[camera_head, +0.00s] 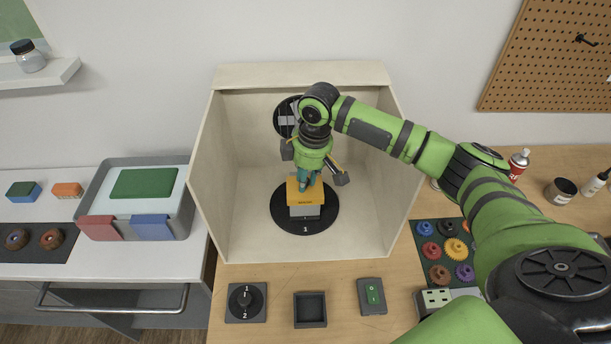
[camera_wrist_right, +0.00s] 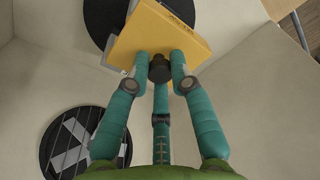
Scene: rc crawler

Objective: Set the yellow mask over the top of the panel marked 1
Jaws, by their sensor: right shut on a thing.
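The yellow mask (camera_head: 306,190) is in my right gripper, over the black disc marked 1 (camera_head: 322,222) inside the open booth. A light grey panel (camera_head: 304,212) shows just below the mask on that disc; its upper part is hidden by the mask. I cannot tell whether the mask rests on it. My right gripper (camera_head: 305,180) is shut on the mask from above. In the right wrist view the teal fingers (camera_wrist_right: 158,72) close around the dark knob (camera_wrist_right: 159,70) on the yellow mask (camera_wrist_right: 180,30). My left gripper is not in view.
The booth's side walls (camera_head: 213,170) rise close on both sides.

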